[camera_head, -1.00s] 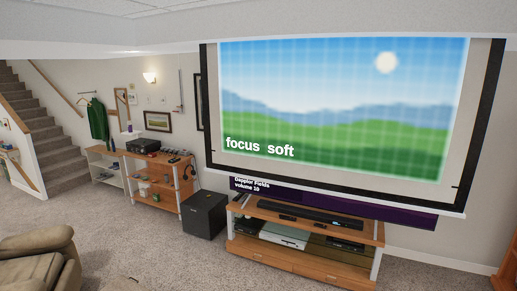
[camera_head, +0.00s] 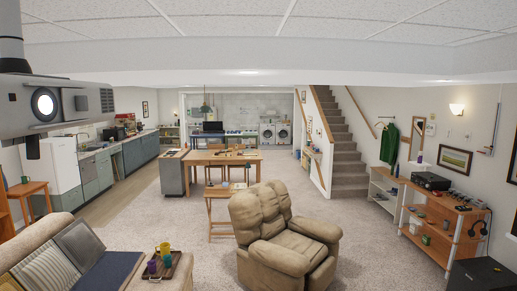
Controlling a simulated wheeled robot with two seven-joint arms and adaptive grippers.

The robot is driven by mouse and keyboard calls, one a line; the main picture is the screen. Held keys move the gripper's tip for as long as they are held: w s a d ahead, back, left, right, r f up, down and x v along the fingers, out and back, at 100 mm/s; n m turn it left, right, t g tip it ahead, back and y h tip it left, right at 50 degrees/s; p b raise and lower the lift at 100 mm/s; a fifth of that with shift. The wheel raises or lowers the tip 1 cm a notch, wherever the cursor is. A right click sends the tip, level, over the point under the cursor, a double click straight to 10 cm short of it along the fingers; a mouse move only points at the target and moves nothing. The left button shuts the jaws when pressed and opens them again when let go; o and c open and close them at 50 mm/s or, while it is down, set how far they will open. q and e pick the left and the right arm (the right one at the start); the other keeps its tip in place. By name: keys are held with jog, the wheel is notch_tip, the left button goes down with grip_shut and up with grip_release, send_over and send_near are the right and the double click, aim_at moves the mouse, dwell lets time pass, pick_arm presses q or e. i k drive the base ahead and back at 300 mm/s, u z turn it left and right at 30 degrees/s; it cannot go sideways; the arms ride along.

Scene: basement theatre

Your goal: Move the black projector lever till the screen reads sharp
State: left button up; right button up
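The grey projector (camera_head: 70,103) hangs from the ceiling at the upper left of the head view, with its lens glowing white. A short black piece, which looks like the lever (camera_head: 32,148), sticks down below its body near the left edge. The left part of the projector is cut off by the frame. The screen is out of view now, so its present wording cannot be read. Neither of my grippers shows in the view.
A sofa (camera_head: 30,240) with cushions and a tray (camera_head: 168,268) of cups lies below the projector. A tan recliner (camera_head: 280,240) stands in the middle. Carpet is open between the recliner and the shelf unit (camera_head: 440,222) at right.

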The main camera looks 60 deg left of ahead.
aim_at(32, 141)
jog(key=u, duration=3.45)
